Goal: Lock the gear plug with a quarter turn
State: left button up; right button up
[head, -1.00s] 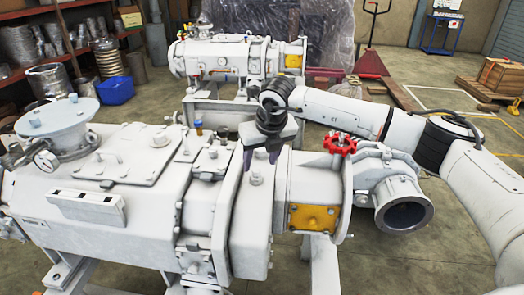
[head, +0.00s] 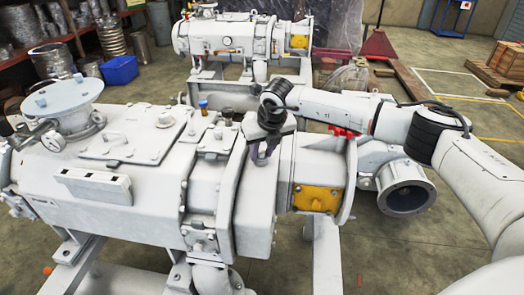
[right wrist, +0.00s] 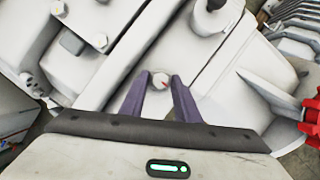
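The gear plug (right wrist: 160,80) is a small pale round knob with a red mark on the white pump housing (head: 255,215). In the right wrist view it sits between the tips of my right gripper (right wrist: 161,77), whose two purple-grey fingers appear to touch it on both sides. In the head view my right gripper (head: 264,157) points down at the top of the housing, left of the yellow plate (head: 316,199), and hides the plug. My left gripper is in neither view.
A red handwheel (head: 342,132) stands right of my gripper, also at the right edge of the wrist view (right wrist: 312,122). A round open flange (head: 407,197) faces out at the right. A second pump (head: 225,40) stands behind. Open floor lies to the right.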

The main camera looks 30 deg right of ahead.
jog(key=shift+o, duration=0.4)
jog(key=m+h, duration=0.1)
jog(key=m, duration=0.2)
jog(key=shift+f+m+b, duration=0.15)
jog(key=shift+m+b, duration=0.15)
jog(key=shift+b, duration=0.05)
jog(key=m+h, duration=0.1)
jog(key=m, duration=0.1)
jog(key=shift+m+g+b, duration=0.3)
jog(key=shift+g+b, duration=0.05)
jog(key=shift+g, duration=0.05)
jog(key=shift+c, duration=0.4)
jog(key=m, duration=0.1)
jog(key=m+g+h+b, duration=0.1)
jog(key=m, duration=0.1)
jog(key=shift+s+d+m, duration=0.15)
jog(key=shift+s+m, duration=0.05)
jog(key=shift+m, duration=0.1)
jog(key=shift+c, duration=0.2)
jog(key=shift+d, duration=0.1)
jog(key=o, duration=1.2)
jog(key=shift+s, duration=0.15)
jog(key=shift+c, duration=0.2)
jog(key=shift+r, duration=0.2)
